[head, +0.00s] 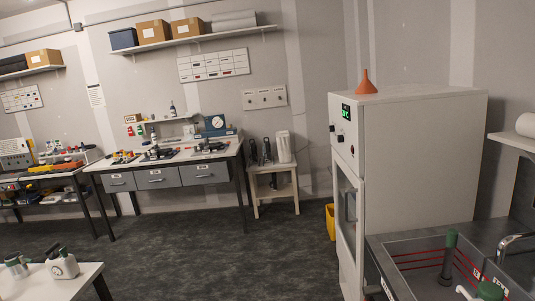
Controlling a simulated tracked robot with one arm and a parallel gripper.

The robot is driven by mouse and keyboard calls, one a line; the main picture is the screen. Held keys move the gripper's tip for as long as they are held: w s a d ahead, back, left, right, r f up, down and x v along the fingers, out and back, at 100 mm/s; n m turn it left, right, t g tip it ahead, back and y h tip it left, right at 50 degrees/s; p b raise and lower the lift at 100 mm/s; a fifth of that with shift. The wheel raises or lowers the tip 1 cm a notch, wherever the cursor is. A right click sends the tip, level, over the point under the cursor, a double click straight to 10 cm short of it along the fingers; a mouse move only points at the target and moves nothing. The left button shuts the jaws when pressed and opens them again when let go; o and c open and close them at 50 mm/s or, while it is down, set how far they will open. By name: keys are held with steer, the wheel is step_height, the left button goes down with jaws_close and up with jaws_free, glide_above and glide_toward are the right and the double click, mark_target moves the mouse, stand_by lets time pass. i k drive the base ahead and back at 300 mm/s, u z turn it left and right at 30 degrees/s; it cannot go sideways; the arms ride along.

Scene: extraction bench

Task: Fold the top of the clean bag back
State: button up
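I cannot make out a clean bag for certain in this view. A pale upright thing (284,147) stands on a small side table (272,169) by the back wall; it is too small to tell whether it is a bag. Dark tools (260,153) stand beside it. My gripper does not show, so its state and anything in it are hidden.
A tall white cabinet (420,160) with an orange funnel (366,83) on top stands right of centre. A sink (405,252) is at lower right. A workbench (165,160) lines the back wall. A white table (45,284) with bottles is at lower left. The middle floor (220,262) is clear.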

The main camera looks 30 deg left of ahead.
mark_target(282, 133)
steer(key=u, duration=0.5)
steer(key=k, duration=1.3)
steer(key=u, duration=0.45)
steer(key=i, duration=2.1)
steer(key=z, duration=0.25)
steer(key=i, duration=3.8)
steer(key=z, duration=0.05)
